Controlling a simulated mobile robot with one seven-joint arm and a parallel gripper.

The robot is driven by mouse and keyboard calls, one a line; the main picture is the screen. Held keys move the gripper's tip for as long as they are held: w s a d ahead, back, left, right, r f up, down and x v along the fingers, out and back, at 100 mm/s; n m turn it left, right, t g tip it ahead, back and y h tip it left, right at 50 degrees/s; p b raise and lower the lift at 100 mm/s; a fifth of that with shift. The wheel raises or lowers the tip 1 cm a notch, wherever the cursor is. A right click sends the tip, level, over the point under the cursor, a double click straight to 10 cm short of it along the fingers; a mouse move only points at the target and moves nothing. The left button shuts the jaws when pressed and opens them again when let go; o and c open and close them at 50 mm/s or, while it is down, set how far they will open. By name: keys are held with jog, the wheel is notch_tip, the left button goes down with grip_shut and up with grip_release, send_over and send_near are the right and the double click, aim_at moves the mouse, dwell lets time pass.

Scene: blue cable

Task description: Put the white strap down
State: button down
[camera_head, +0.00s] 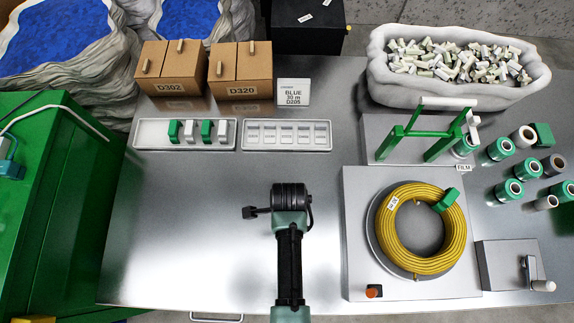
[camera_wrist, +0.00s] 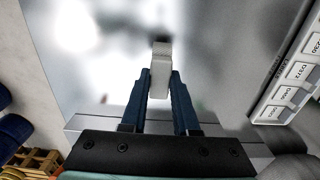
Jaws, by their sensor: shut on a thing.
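In the wrist view my gripper (camera_wrist: 160,88) has its two dark blue fingers closed on the white strap (camera_wrist: 160,70), a small pale piece that sticks out past the fingertips. Bare, shiny metal table shows beyond it, out of focus; I cannot tell its height above the table. In the head view my black wrist is over the middle of the table, and it hides the fingers and the held strap. A tray (camera_head: 140,147) at the back left holds green straps (camera_head: 207,130) and white straps (camera_head: 190,131).
A tray with labelled compartments (camera_head: 287,148) stands behind my wrist and shows at the wrist view's right (camera_wrist: 262,112). A yellow cable coil (camera_head: 388,235) with a green strap lies on the right. Two cardboard boxes (camera_head: 165,85) stand at the back. The table's left and middle (camera_head: 185,220) are clear.

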jog(key=shift+f, duration=1.85)
jog(key=shift+f+b, duration=0.15)
jog(key=shift+b, duration=0.15)
jog(key=c, duration=0.7)
grip_release()
jog(key=shift+o, duration=0.2)
